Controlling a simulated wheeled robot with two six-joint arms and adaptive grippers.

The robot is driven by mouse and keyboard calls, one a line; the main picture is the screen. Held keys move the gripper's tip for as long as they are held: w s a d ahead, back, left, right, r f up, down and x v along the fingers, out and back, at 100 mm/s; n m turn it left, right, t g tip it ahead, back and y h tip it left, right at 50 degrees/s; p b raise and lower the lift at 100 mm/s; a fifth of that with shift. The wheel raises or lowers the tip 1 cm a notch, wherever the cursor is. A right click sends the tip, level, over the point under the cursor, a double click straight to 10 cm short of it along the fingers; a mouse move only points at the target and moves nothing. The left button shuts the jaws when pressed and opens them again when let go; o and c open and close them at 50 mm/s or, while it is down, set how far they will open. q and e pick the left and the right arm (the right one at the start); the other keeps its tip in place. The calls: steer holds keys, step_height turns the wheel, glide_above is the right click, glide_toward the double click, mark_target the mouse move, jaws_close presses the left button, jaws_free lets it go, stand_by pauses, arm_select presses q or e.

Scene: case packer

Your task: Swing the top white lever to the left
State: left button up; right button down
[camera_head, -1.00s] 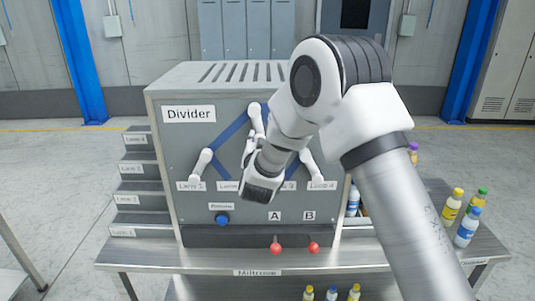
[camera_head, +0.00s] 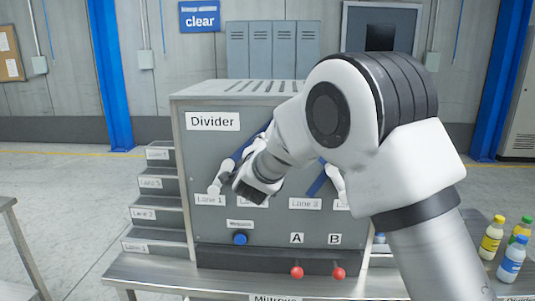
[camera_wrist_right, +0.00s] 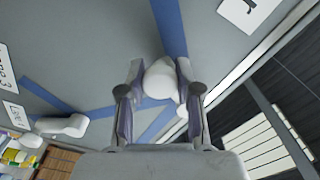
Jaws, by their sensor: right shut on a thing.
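The grey Divider box (camera_head: 200,155) stands ahead, with white levers over blue lines on its front panel. My right gripper (camera_wrist_right: 160,90) has its two fingers around the rounded end of the top white lever (camera_wrist_right: 158,76) in the right wrist view, one finger on each side. In the head view my right wrist and forearm hide the top lever and most of the fingers. The lower left lever (camera_head: 217,178) and the lower right lever (camera_head: 336,182) stay visible beside my arm. My left gripper is not in view.
Below the levers are lane labels, a blue button (camera_head: 240,239) and two red knobs, A (camera_head: 297,272) and B (camera_head: 338,273). Lane steps (camera_head: 152,214) stand at the left. Several bottles (camera_head: 511,258) stand at the right on the metal table (camera_head: 150,268).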

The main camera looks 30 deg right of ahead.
stand_by(0.4)
steer(key=c, duration=0.8)
jaws_free()
steer(key=shift+w+a, duration=0.1)
steer(key=v, duration=1.2)
steer(key=shift+f, duration=0.1)
